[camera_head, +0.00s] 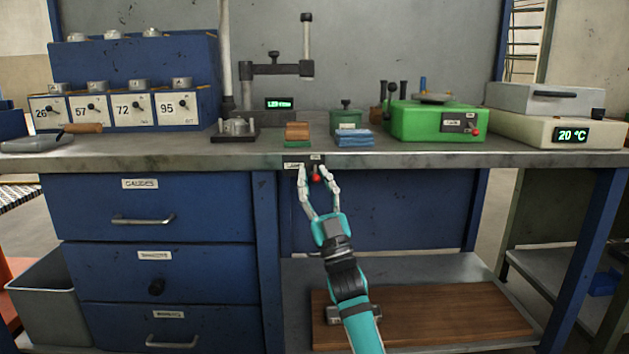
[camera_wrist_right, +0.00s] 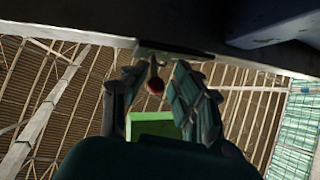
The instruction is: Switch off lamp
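A small switch with a red knob (camera_head: 316,177) sits on a dark plate under the front edge of the workbench, beside small white labels (camera_head: 293,166) too blurred to read surely. The red knob also shows in the right wrist view (camera_wrist_right: 155,86), on a short stem. My right gripper (camera_head: 315,171) is open, with one finger on each side of the knob; in the wrist view (camera_wrist_right: 158,70) gaps show between the knob and the fingers. A dark jointed stand (camera_head: 275,69) rises from the bench; I cannot tell whether it is the lamp. My left gripper is not in view.
The workbench edge (camera_head: 400,160) runs just above my right gripper. Blue drawers (camera_head: 155,205) stand to the left. A green box (camera_head: 430,122) with its own red-knobbed lever and a 20 °C readout unit (camera_head: 550,132) stand on the bench. A brown board (camera_head: 450,320) lies on the lower shelf.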

